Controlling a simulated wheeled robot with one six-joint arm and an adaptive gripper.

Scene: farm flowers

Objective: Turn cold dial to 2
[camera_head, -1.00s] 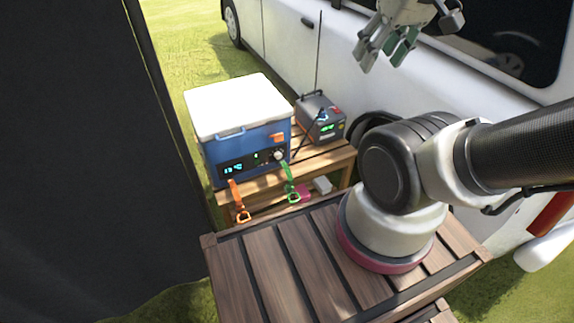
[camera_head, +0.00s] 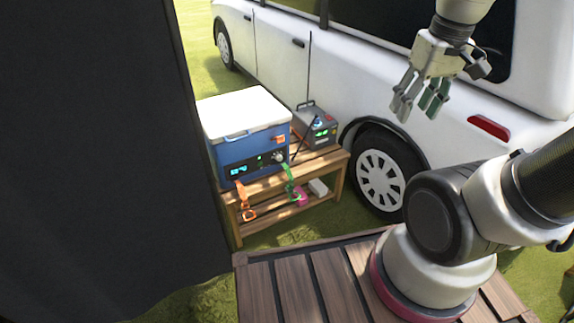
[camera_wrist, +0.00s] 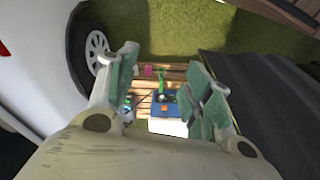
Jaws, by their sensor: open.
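The blue cooler box (camera_head: 250,150) with a white lid stands on a wooden slatted bench in the head view, left of centre. Its front panel has a lit cyan display (camera_head: 238,170) and a small round pale dial (camera_head: 278,157) at the right, too small to read. An orange latch sits above the dial. My gripper (camera_head: 420,108) is open and empty, high in front of the van, right of the cooler and well apart from it. In the wrist view the gripper (camera_wrist: 165,85) shows both fingers spread, with the cooler (camera_wrist: 168,125) far off between them.
Orange (camera_head: 242,200) and green (camera_head: 290,182) straps hang in front. A white van (camera_head: 375,80) stands behind. A dark curtain (camera_head: 100,150) fills the left side.

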